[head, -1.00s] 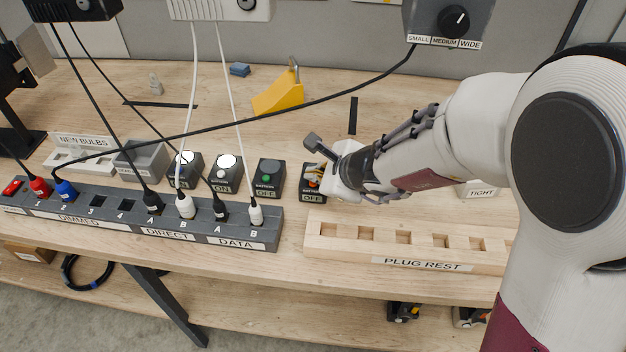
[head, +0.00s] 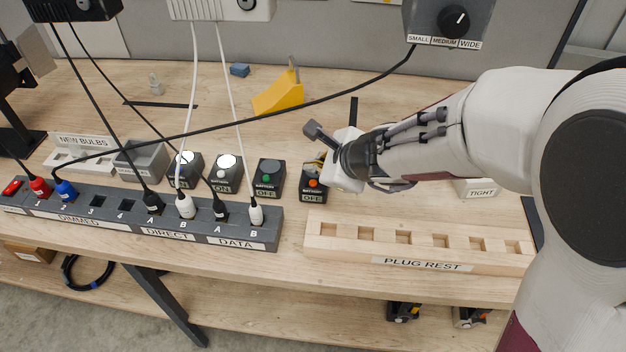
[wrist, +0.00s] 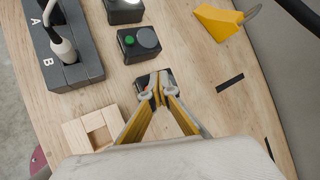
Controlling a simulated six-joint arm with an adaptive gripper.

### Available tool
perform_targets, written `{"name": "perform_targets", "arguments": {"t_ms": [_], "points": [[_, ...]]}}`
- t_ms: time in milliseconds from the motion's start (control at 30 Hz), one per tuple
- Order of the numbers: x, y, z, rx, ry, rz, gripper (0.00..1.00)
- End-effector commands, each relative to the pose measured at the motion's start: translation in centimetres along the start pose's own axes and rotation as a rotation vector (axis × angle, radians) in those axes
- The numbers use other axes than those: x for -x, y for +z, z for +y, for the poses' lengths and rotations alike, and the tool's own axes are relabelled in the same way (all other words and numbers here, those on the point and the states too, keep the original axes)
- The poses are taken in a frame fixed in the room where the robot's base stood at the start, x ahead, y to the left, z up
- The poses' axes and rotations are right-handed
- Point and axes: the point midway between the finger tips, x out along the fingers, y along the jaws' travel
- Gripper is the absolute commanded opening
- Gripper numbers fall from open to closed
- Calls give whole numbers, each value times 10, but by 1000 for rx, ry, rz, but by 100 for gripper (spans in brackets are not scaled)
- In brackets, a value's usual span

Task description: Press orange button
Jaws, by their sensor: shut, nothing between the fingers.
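The orange button (head: 314,183) sits on a small dark box (head: 313,196) labelled OFF, at the right end of a row of button boxes. My gripper (head: 322,166) is just behind and above this box in the head view, its fingers partly hidden by the white wrist body. In the wrist view my gripper (wrist: 157,92) has its yellow-sided fingers shut together, empty, over the dark box (wrist: 143,82). The fingertips hide most of the box top there. I cannot tell whether they touch the button.
A green-button box (head: 269,178) marked OFF stands just left. Two lit boxes stand beyond it. The wooden plug rest (head: 340,253) lies in front. A power strip (head: 110,221) with plugs is left. A black cable crosses behind. A yellow wedge (head: 279,97) stands further back.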

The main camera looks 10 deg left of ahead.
Motion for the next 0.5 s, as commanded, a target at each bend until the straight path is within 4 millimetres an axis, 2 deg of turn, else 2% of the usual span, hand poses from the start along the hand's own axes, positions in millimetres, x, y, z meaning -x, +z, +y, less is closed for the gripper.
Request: {"name": "perform_targets", "arguments": {"t_ms": [500], "points": [[19,14,-14,2,-2,-2,0]]}}
